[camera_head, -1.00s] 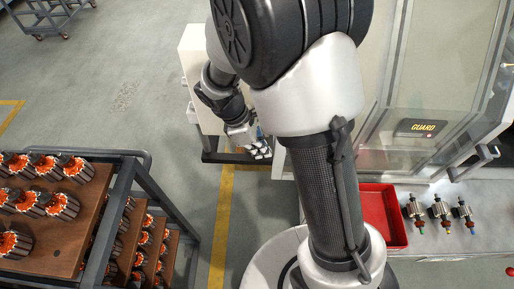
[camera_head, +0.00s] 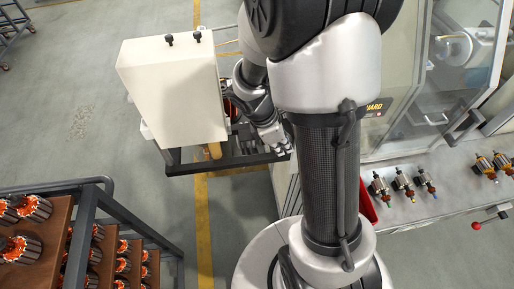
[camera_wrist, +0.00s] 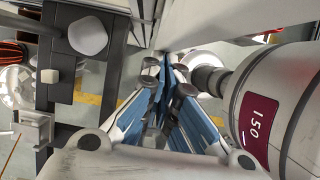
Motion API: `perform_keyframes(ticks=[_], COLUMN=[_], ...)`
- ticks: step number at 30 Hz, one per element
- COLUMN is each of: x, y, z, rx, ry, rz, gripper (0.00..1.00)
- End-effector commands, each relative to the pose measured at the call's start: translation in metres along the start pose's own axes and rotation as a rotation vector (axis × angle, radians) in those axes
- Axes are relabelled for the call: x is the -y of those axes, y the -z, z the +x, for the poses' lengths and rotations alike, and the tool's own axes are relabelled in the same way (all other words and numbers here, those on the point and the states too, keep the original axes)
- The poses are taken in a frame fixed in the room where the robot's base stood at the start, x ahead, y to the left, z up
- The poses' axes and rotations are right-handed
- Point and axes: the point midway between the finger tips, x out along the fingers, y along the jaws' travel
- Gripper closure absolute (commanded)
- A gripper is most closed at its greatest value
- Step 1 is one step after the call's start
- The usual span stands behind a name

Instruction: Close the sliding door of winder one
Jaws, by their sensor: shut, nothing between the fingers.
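My gripper (camera_head: 284,148) is low at the winder's left side, well away from those handles. In the wrist view my gripper (camera_wrist: 166,72) has its fingers together and empty. The handles are not seen in the wrist view.
A white cabinet (camera_head: 172,92) on a dark frame (camera_head: 185,168) stands close left of my gripper. A rack (camera_head: 130,215) of armatures is at the lower left. Several armatures (camera_head: 402,180) lie on the winder's ledge beside a red tray (camera_head: 368,205). Open floor lies at the far left.

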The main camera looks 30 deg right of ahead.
Motion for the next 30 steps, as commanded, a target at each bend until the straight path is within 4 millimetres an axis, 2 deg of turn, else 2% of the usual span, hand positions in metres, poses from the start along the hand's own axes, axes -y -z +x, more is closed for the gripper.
perform_keyframes(ticks=[1, 3, 10, 25, 30], x=[0.001, 0.001, 0.0, -0.001, -0.003], y=[-0.012, -0.024, -0.045, -0.048, -0.04], z=[0.004, 0.009, 0.018, 0.019, 0.016], rx=[0.0, 0.0, 0.0, 0.0, 0.0], ry=[0.002, 0.003, 0.001, -0.001, 0.0], rz=[0.006, 0.006, 0.002, -0.001, -0.001], gripper=[1.0, 1.0, 1.0, 1.0, 1.0])
